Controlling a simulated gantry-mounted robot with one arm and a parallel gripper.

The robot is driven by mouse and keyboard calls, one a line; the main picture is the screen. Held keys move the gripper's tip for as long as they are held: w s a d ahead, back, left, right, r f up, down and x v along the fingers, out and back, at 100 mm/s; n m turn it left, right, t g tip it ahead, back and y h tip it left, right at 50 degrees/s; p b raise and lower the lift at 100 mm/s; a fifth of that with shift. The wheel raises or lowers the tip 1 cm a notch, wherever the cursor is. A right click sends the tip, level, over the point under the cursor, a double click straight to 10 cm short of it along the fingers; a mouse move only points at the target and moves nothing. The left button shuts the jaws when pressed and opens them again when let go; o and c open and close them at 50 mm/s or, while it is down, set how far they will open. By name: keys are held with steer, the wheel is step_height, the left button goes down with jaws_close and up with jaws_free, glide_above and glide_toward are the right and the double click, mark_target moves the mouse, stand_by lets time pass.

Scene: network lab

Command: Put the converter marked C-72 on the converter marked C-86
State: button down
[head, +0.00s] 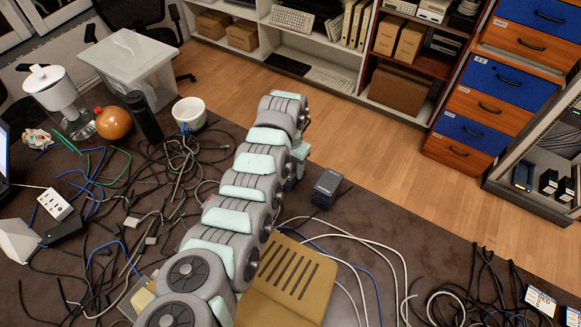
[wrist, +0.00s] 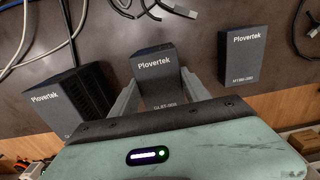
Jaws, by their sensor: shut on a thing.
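My gripper (wrist: 159,80) is shut on a dark grey Plovertek box (wrist: 155,64), with a finger on either side of it. A dark ribbed Plovertek box (wrist: 70,103) is left of it in the wrist view, and another dark Plovertek box (wrist: 250,60) is to the right, both apart from the held one. The small print on them is too fine to read, so I cannot tell which is C-72 or C-86. In the head view a dark box (head: 327,187) shows just right of my arm's end. My arm hides most of the gripper there.
Black, white and blue cables (head: 350,255) lie over the dark table (head: 400,235). A tan slotted panel (head: 285,280) lies under my arm. A bowl (head: 189,112), bottle (head: 144,115) and clear bin (head: 130,62) stand at the back left. White-labelled items (head: 540,302) are at the lower right.

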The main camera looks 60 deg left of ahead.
mark_target(291, 167)
steer(key=c, duration=0.5)
jaws_free()
step_height(291, 167, up, 12)
steer(key=shift+r+p, duration=0.1)
steer(key=shift+p, duration=0.85)
